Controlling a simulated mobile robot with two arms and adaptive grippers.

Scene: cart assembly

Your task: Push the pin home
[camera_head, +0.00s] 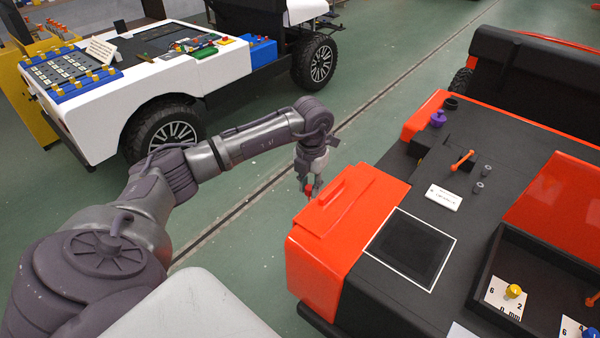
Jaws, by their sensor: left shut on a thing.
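My left gripper (311,186) points down at the left edge of the orange cart's front corner panel (345,210), beside its raised orange bar (331,193). It is shut on a small red piece (309,191), mostly hidden by the fingers. I cannot tell whether this piece is the pin, or whether it touches the panel. An orange T-shaped handle (462,160) stands on the cart's dark deck. A yellow-headed pin (513,291) stands on a white numbered card in the black tray (490,268). My right gripper is out of view.
The deck also holds a purple knob (438,119), a white label block (443,197) and a dark square panel (411,247). A white cart (200,65) with colored parts stands at upper left. Green floor (250,190) lies open between the carts.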

